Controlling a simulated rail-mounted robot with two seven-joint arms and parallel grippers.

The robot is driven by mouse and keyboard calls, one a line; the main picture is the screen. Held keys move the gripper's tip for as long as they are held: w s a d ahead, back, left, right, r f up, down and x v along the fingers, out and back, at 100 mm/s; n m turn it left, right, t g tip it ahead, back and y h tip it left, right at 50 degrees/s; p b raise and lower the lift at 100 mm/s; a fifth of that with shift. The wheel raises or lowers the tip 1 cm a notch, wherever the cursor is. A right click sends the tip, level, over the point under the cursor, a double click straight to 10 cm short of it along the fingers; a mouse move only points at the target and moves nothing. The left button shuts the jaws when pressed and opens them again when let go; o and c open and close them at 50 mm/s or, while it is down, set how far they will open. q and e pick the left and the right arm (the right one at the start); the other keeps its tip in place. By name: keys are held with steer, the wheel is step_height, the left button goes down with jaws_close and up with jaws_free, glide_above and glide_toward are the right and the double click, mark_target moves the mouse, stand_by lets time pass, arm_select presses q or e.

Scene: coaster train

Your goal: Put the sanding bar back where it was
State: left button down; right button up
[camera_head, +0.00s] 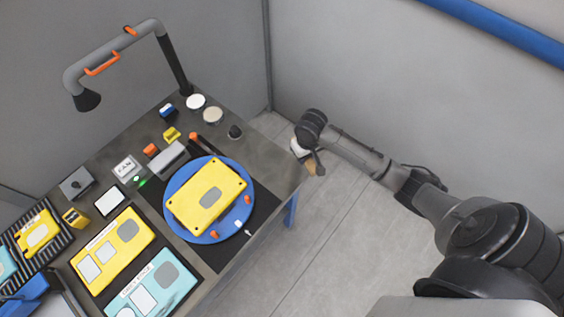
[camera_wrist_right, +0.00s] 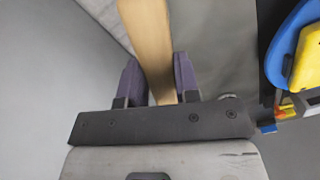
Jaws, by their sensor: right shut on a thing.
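My right gripper (camera_head: 306,151) hangs beyond the table's right edge, over the floor. It is shut on the sanding bar (camera_head: 313,166), a tan piece that is small and partly hidden in the head view. In the right wrist view the pale tan bar (camera_wrist_right: 147,40) stands between the two purple-grey fingers (camera_wrist_right: 157,80) and reaches up out of the picture. Its lower end is hidden by the gripper body. My left gripper is in neither view.
The dark table (camera_head: 275,165) holds a blue round turntable (camera_head: 176,176) with a yellow panel (camera_head: 192,210) on it. White discs (camera_head: 196,102), a dark knob (camera_head: 235,131) and small coloured blocks (camera_head: 150,151) stand at the back. The table's far right corner is bare.

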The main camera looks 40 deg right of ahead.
glide_above(275, 165)
step_height(275, 165, down, 6)
steer(key=shift+f+b, duration=0.25)
steer(key=shift+b, duration=0.2)
steer(key=shift+f, duration=2)
steer(key=shift+f, duration=0.15)
steer(key=o, duration=0.9)
